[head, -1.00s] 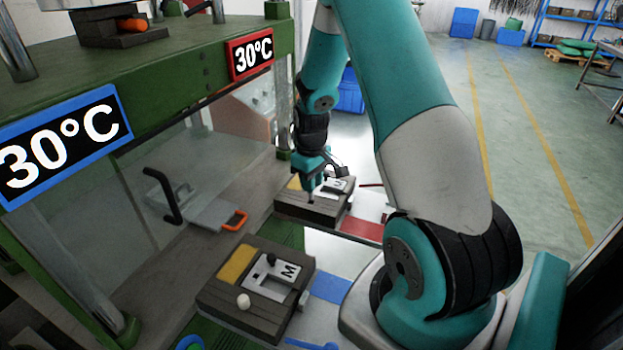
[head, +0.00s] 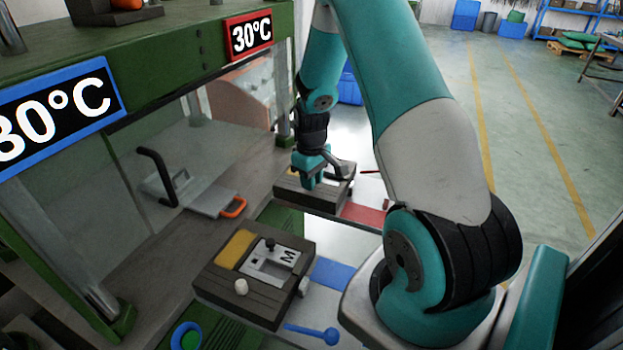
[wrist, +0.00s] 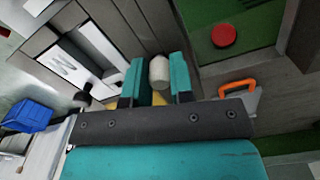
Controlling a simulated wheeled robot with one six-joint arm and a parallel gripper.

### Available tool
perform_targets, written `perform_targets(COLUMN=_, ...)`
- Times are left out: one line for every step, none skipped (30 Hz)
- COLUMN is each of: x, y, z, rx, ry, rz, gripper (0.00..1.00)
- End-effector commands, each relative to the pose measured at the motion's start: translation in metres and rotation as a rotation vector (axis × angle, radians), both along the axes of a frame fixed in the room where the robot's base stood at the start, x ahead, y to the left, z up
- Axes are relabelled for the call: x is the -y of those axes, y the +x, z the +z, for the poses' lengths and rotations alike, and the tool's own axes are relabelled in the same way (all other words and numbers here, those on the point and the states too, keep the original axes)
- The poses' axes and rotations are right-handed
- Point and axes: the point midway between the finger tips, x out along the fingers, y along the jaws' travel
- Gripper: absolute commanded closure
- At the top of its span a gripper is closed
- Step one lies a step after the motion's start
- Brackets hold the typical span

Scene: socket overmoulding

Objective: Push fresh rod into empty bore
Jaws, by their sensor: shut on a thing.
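My gripper (wrist: 156,85) is shut on a pale, rounded rod (wrist: 159,72), which shows between its two teal fingers in the wrist view. In the head view my gripper (head: 313,180) is down at the front-left part of the far dark mould block (head: 325,208). The rod is hidden there by the fingers. In the wrist view the block (wrist: 118,22) lies beyond the fingers, with a metal plate marked M (wrist: 70,66). I see no bore opening; the fingers and rod cover that spot, and I cannot tell how deep the rod sits.
A nearer mould block (head: 230,298) has a yellow patch, an M plate and a white peg (head: 241,286). The green press frame (head: 180,65) stands left. An orange-handled plate (head: 205,195) lies beside the far block. A red button (wrist: 223,35) shows in the wrist view.

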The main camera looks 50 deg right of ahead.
Motion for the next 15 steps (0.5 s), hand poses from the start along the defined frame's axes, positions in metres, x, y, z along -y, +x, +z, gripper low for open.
perform_targets(x=0.0, y=0.0, z=0.0001, rx=0.0, ry=0.0, rz=0.0, gripper=1.0)
perform_targets(x=0.0, y=0.0, z=0.0001, rx=0.0, ry=0.0, rz=0.0, gripper=1.0)
perform_targets(x=0.0, y=0.0, z=0.0001, rx=0.0, ry=0.0, rz=0.0, gripper=1.0)
perform_targets(x=0.0, y=0.0, z=0.0001, rx=0.0, ry=0.0, rz=0.0, gripper=1.0)
perform_targets(x=0.0, y=0.0, z=0.0001, rx=0.0, ry=0.0, rz=0.0, gripper=0.71)
perform_targets(x=0.0, y=0.0, z=0.0001, rx=0.0, ry=0.0, rz=0.0, gripper=0.62)
perform_targets(x=0.0, y=0.0, z=0.0001, rx=0.0, ry=0.0, rz=0.0, gripper=0.55)
perform_targets(x=0.0, y=0.0, z=0.0001, rx=0.0, ry=0.0, rz=0.0, gripper=0.48)
perform_targets(x=0.0, y=0.0, z=0.0001, rx=0.0, ry=0.0, rz=0.0, gripper=0.48)
perform_targets(x=0.0, y=0.0, z=0.0001, rx=0.0, ry=0.0, rz=0.0, gripper=0.48)
perform_targets(x=0.0, y=0.0, z=0.0001, rx=0.0, ry=0.0, rz=0.0, gripper=0.48)
perform_targets(x=0.0, y=0.0, z=0.0001, rx=0.0, ry=0.0, rz=0.0, gripper=0.48)
perform_targets(x=0.0, y=0.0, z=0.0001, rx=0.0, ry=0.0, rz=0.0, gripper=0.48)
perform_targets(x=0.0, y=0.0, z=0.0001, rx=0.0, ry=0.0, rz=0.0, gripper=0.48)
perform_targets(x=0.0, y=-0.0001, z=0.0001, rx=0.0, ry=0.0, rz=0.0, gripper=0.48)
